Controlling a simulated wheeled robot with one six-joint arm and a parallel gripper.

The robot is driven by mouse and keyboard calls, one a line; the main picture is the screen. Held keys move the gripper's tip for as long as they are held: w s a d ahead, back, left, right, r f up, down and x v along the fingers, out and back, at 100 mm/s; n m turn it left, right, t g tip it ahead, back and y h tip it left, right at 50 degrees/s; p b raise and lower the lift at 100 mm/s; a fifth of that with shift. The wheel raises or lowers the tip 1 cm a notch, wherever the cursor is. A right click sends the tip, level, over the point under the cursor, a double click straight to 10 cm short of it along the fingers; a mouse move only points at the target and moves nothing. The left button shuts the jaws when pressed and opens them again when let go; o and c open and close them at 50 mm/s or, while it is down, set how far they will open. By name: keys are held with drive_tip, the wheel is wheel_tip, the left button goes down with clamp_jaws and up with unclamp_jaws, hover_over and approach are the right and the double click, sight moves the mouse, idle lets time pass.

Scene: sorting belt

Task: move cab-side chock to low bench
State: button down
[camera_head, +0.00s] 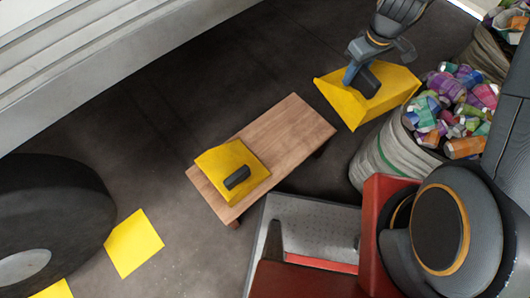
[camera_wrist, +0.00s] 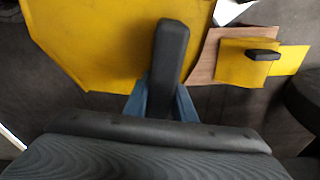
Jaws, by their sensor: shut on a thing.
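A yellow wedge chock (camera_head: 398,84) with a black handle hangs under my gripper (camera_head: 362,72) at the upper right of the head view. My blue fingers are shut on its black handle (camera_wrist: 170,50), and the yellow body (camera_wrist: 90,40) fills the upper left of the wrist view. The low wooden bench (camera_head: 292,122) stands left of and below the held chock in the head view. A second yellow chock (camera_head: 222,160) with a black handle rests on the bench's near-left end. The bench's right part is bare. No label shows which chock is cab-side.
A large black tyre (camera_head: 50,215) is at the left, with a yellow floor patch (camera_head: 133,243) beside it. Sacks of crushed cans (camera_head: 385,160) stand at the right. A grey plate (camera_head: 310,225) of my own base and red parts lie below the bench.

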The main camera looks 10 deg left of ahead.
drive_tip(key=a+f+n+b, duration=0.2)
drive_tip(key=f+n+b, duration=0.1)
drive_tip(key=f+b, duration=0.1)
drive_tip(key=a+f+n+b, duration=0.1)
drive_tip(key=f+n+b, duration=0.3)
drive_tip(key=b, duration=0.2)
drive_tip(key=a+f+n+g+b, duration=0.1)
drive_tip(key=a+f+n+b, duration=0.1)
drive_tip(key=f+n+b, duration=0.1)
drive_tip(key=shift+w+a+f+y+b, duration=0.15)
drive_tip(key=shift+w+f+b, duration=0.05)
drive_tip(key=shift+f+b, duration=0.3)
drive_tip(key=shift+w+a+f+y+b, duration=0.15)
drive_tip(key=shift+f+b, duration=0.2)
drive_tip(key=shift+b, duration=0.25)
drive_tip(key=a+f+n+b, duration=0.2)
drive_tip(key=f+n+b, duration=0.3)
drive_tip(key=f+b, duration=0.4)
drive_tip(key=a+f+n+g+b, duration=0.1)
drive_tip(key=a+f+n+b, duration=0.2)
drive_tip(key=f+b, duration=0.6)
drive_tip(key=shift+s+f+n, duration=0.35)
drive_tip(key=shift+f+n, duration=0.95)
drive_tip(key=shift+f, duration=0.55)
drive_tip(key=c, duration=1.5)
unclamp_jaws()
